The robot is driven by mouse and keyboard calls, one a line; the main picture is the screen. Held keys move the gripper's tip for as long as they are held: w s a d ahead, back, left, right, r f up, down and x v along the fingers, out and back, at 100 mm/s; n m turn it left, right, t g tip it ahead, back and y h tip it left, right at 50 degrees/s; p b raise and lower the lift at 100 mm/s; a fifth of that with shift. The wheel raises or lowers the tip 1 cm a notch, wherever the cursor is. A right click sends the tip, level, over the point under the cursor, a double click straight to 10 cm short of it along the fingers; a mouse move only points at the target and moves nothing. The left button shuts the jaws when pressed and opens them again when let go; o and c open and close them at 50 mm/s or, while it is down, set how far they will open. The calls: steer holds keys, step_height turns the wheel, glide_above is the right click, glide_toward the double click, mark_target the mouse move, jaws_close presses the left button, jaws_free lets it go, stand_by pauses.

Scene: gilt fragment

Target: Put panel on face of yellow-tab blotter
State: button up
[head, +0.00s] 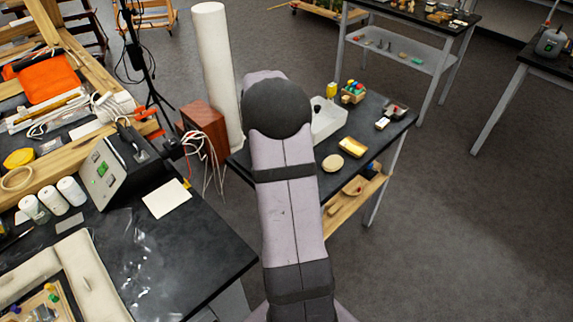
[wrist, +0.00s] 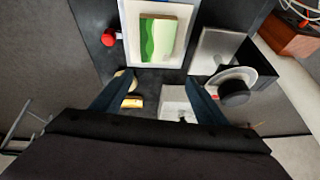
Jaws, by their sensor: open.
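In the wrist view, a board with a green and cream painted face (wrist: 158,40), which looks like the panel, lies on a white sheet (wrist: 133,52) on a black table. My gripper (wrist: 155,84) is open and empty, its dark fingers apart and short of the board. In the head view my arm covers that part of the table, so board and fingers are hidden. A cream square sheet (head: 166,200) with a small yellow mark at its corner lies on the black bench at left. It may be the yellow-tab blotter; I cannot be sure.
A red knob-like object (wrist: 109,38) and a grey plate (wrist: 214,48) flank the board. A white tray (head: 325,122), a cream disc (head: 333,163) and a yellow block (head: 353,147) stand on the table.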

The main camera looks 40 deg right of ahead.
steer(key=shift+n+g+y, duration=0.4)
steer(key=shift+y, duration=0.2)
steer(key=a, duration=0.4)
steer(key=shift+a+r, duration=0.35)
steer(key=shift+p+x, duration=0.65)
steer(key=shift+x, duration=0.45)
steer(key=shift+s+d+f+p, duration=0.15)
steer(key=shift+s+f+p, duration=0.05)
steer(key=shift+f+p, duration=0.35)
steer(key=shift+p+x, duration=0.9)
steer(key=shift+x, duration=1.15)
steer(key=c, duration=1.2)
steer(key=shift+c, duration=0.2)
step_height(320, 180, up, 10)
steer(key=b, duration=0.3)
